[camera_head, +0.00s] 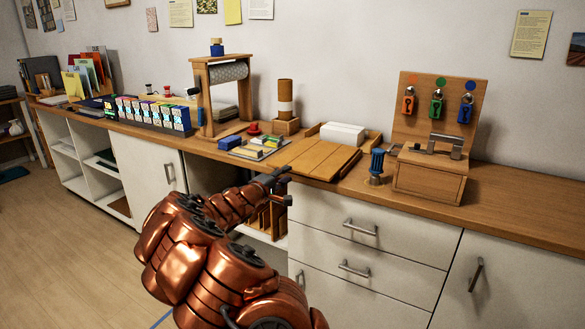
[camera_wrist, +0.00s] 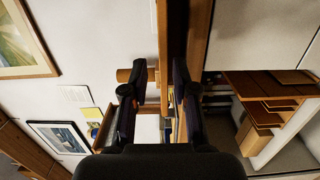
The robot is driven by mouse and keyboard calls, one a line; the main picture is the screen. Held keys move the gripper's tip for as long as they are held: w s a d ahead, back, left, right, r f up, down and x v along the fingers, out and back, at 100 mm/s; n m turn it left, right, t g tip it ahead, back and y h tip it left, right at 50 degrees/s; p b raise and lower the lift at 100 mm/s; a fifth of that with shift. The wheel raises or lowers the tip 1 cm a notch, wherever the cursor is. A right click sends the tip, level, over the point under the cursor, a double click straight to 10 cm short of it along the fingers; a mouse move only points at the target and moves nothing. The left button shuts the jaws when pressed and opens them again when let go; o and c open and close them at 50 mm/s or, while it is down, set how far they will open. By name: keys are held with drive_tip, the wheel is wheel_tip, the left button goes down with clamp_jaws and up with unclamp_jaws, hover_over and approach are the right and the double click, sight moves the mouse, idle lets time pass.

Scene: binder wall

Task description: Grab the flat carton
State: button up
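The thing that best fits the flat carton is a low white box (camera_head: 342,134) on the counter in the head view. It lies at the back of a slatted wooden board or tray (camera_head: 318,160). My gripper (camera_head: 277,181) is at the counter's front edge, left of and nearer than the box, and apart from it. In the wrist view my gripper (camera_wrist: 160,92) has its two dark fingers spread, with no object held between them. I cannot clearly make out the white box in the wrist view.
A wooden key stand (camera_head: 432,135) and a blue brush-like item (camera_head: 376,166) stand right of the board. A wooden cylinder on a block (camera_head: 286,108), small colored blocks (camera_head: 259,147) and a roll frame (camera_head: 222,95) stand left. Drawers (camera_head: 365,240) lie below; the counter's right end is clear.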

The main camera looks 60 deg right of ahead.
sight(293, 170)
drive_tip(key=shift+s+d+f+b, duration=0.1)
drive_tip(key=shift+d+b, duration=0.15)
drive_tip(key=shift+d, duration=0.3)
drive_tip(key=shift+s+d+f+b, duration=0.1)
drive_tip(key=shift+d+b, duration=0.15)
drive_tip(key=shift+d, duration=0.3)
drive_tip(key=shift+d+r+b, duration=0.2)
drive_tip(key=shift+d+b, duration=0.2)
drive_tip(key=shift+d, duration=0.5)
drive_tip(key=shift+w, duration=0.1)
clamp_jaws()
drive_tip(key=shift+r, duration=0.1)
drive_tip(key=shift+r+p, duration=0.3)
drive_tip(key=shift+r, duration=0.95)
drive_tip(key=shift+a, duration=0.1)
